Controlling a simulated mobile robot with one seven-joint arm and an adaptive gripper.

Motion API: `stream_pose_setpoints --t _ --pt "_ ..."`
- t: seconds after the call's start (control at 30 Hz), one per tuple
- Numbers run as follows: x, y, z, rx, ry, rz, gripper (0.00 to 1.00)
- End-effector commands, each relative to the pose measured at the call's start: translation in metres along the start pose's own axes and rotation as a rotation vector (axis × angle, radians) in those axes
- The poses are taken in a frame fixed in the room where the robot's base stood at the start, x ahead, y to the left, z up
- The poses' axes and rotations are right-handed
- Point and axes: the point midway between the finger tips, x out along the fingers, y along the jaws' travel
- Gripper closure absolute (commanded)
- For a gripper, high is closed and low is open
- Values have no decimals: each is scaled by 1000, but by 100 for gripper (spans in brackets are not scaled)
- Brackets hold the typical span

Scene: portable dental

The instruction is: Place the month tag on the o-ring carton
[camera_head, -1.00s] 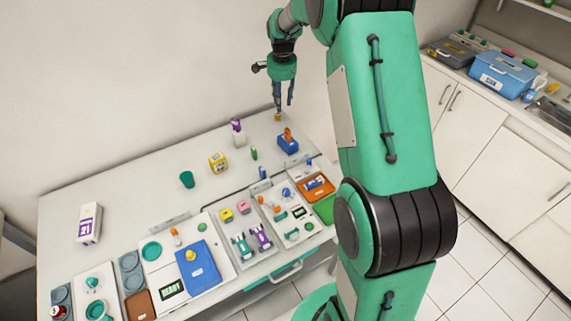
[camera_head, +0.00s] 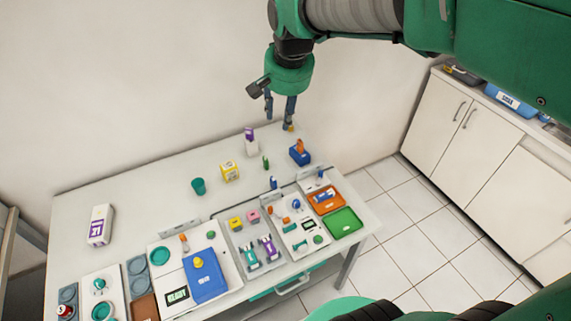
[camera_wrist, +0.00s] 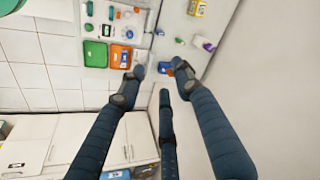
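My gripper (camera_head: 279,108) hangs over the far right end of the table, fingers apart; the wrist view also shows its fingers (camera_wrist: 160,72) spread. A small yellow-orange piece (camera_head: 290,128) shows at the tip of one finger; whether it touches is unclear. A blue box with an orange top (camera_head: 299,155) stands just in front and also shows in the wrist view (camera_wrist: 165,68). A yellow box (camera_head: 230,172) stands left of it, and a white carton with a purple label (camera_head: 101,225) at the far left. Labels are too small to tell which is the o-ring carton or month tag.
Trays with small parts line the front edge, including a green tray (camera_head: 342,222). The table's back left is clear.

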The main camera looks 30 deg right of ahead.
Motion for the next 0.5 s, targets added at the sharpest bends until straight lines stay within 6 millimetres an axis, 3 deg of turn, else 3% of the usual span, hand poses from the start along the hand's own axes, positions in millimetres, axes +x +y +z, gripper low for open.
stream_pose_setpoints --t 0.2,0.5 --pt "-33 8 60 -156 46 -32 66" --pt "-56 28 140 -371 110 -67 66"
